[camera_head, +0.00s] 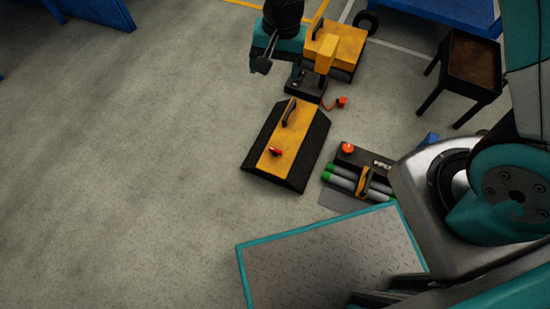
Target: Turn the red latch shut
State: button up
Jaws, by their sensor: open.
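The red latch (275,152) is a small piece on the yellow middle strip of a panel with black sloped sides (264,167). It is near the panel's lower end; its exact turn is too small to tell. A black handle (289,112) stands on the same strip, nearer the upper end. My gripper (280,73) is at the top middle of the view, with a teal body and dark fingers. Its fingers are apart and nothing shows between them. It is beyond the panel's upper end in the picture, apart from the latch.
A yellow box (345,43) stands right of my gripper, with an orange-red plug (341,102) below it. A rack with green-ended pipes (341,180) and a red knob (347,148) lies right of the panel. A dark table (474,62) stands upper right.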

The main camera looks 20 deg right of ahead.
aim_at(276, 150)
jog(key=f+m+b, duration=0.1)
jog(key=f+b, duration=0.5)
jog(key=f, duration=0.8)
jog(key=w+f+m+h+b, duration=0.1)
jog(key=f+b, duration=0.6)
jog(key=f, duration=0.7)
jog(key=w+f+m+b, duration=0.1)
jog(key=f+b, duration=0.5)
jog(key=f, duration=0.8)
jog(key=shift+d+f, duration=0.25)
jog(key=shift+d, duration=0.15)
jog(key=c, duration=0.9)
